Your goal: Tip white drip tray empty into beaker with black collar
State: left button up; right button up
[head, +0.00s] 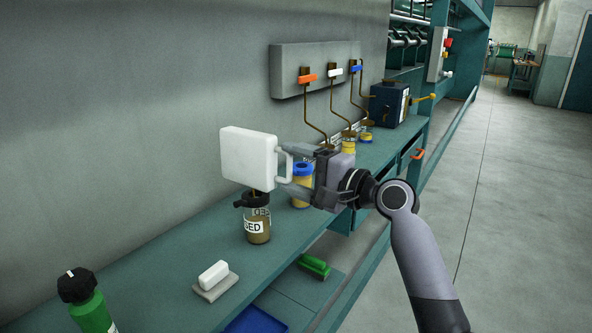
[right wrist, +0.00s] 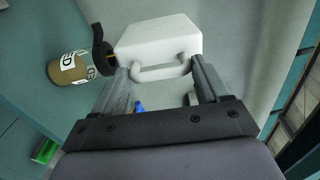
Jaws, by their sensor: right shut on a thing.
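The white drip tray (head: 249,158) is tipped up on its side above the shelf, and it also shows in the right wrist view (right wrist: 158,38). My right gripper (head: 287,172) is shut on the tray's looped handle (right wrist: 162,72). The beaker with black collar (head: 258,228) stands upright on the shelf just below the tray's lower edge. It looks brown inside and has a white label, partly readable as "SED". A small brown patch (right wrist: 112,60) shows between tray and collar in the right wrist view. The tray's inside is hidden in the head view. My left gripper is out of view.
A yellow container with a blue rim (head: 302,188) stands behind my right gripper. A white block on a grey base (head: 214,280) and a green bottle with black cap (head: 88,303) stand nearer on the shelf (head: 165,268). Taps with bent pipes (head: 333,105) are farther back.

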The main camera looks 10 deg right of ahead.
jog(key=shift+w+d+m, duration=0.25)
jog(key=shift+m, duration=0.55)
dwell(0.9)
